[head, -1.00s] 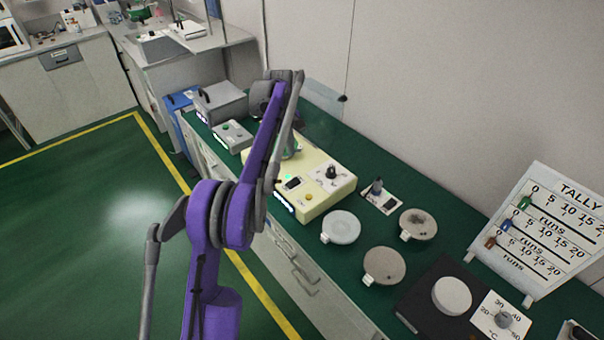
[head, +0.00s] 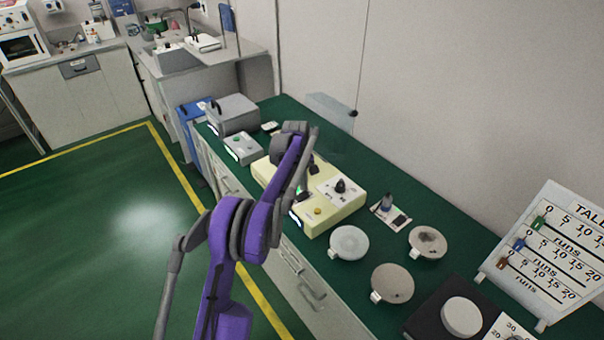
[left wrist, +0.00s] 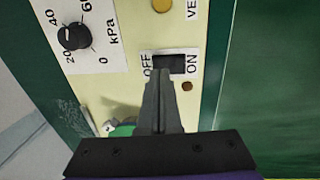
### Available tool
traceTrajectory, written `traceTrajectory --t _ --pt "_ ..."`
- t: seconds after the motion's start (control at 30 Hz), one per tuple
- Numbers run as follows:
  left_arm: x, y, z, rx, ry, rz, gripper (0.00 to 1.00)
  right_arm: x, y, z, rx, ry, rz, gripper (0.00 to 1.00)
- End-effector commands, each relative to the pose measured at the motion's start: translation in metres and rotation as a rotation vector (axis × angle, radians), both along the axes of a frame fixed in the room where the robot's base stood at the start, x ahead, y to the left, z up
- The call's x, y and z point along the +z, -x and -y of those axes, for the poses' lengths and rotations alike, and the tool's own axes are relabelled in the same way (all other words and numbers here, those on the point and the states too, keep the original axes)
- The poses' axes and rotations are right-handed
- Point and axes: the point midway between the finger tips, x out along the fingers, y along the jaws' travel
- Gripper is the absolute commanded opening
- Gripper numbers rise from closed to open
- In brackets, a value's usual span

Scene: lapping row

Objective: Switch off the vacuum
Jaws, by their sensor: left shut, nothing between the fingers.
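The cream vacuum unit (head: 345,209) sits on the green bench in the head view, with a black dial (head: 340,186) and a yellow button (head: 318,211) on top. In the left wrist view its dark rocker switch (left wrist: 169,63) lies between the labels OFF, at left, and ON, at right. The kPa dial (left wrist: 74,37) and a small brown lamp (left wrist: 187,86) are near it. My left gripper (left wrist: 160,75) is shut and empty, its tips at the switch's near edge on the OFF side. I cannot tell whether they touch it. My right gripper is out of view.
Several round plates, including a pale one (head: 348,242), lie right of the unit. A grey box (head: 233,114) and a small control box (head: 242,148) stand to its left. The tally board (head: 548,250) stands at far right. A green part (left wrist: 120,130) is beside my fingers.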

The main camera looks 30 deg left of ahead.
Motion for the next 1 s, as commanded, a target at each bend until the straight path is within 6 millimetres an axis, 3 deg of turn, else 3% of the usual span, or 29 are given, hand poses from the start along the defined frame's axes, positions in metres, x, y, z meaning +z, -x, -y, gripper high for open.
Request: traceTrajectory --t 0.23,1.0 --pt "-0.021 -0.003 0.001 0.0 0.0 0.0 0.0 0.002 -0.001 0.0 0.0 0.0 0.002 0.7" --pt "-0.029 -0.003 0.002 0.0 0.0 -0.002 0.0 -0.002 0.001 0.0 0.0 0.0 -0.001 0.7"
